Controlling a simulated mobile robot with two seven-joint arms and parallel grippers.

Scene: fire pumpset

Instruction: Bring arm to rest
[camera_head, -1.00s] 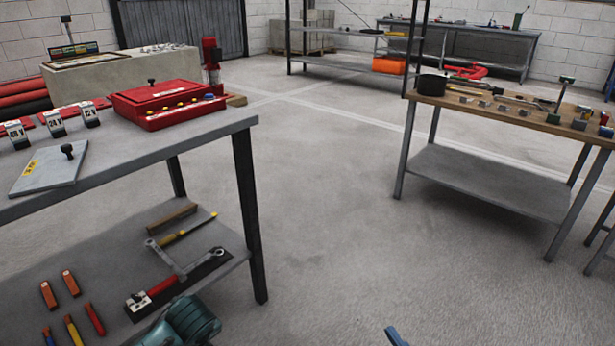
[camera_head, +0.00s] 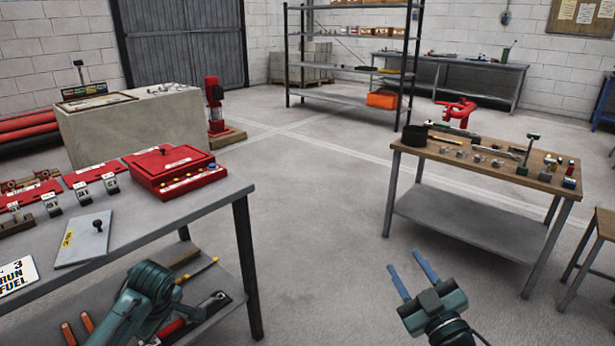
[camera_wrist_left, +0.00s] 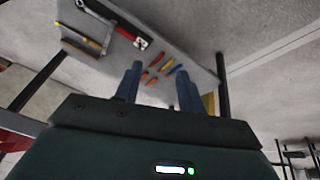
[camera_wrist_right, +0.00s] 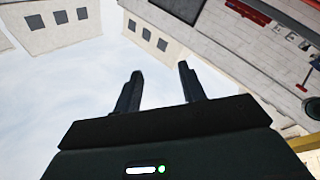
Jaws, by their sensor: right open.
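My right gripper (camera_head: 404,259) is at the lower right of the head view, over the floor between the tables. Its two blue fingers are apart with nothing between them. They also show apart in the right wrist view (camera_wrist_right: 160,74), against sky and building walls. My left arm (camera_head: 150,285) shows at the lower left of the head view, in front of the grey table's lower shelf. Its fingers are not clear there. In the left wrist view the left gripper (camera_wrist_left: 159,74) has its fingers apart and empty, with the tool shelf (camera_wrist_left: 190,50) beyond them.
A grey table (camera_head: 150,225) at left holds a red box (camera_head: 175,172), a grey plate (camera_head: 83,238) and tags. A wooden-topped table (camera_head: 440,157) with small parts stands at right, beside a stool (camera_head: 605,222). Open floor (camera_head: 310,200) lies between the tables.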

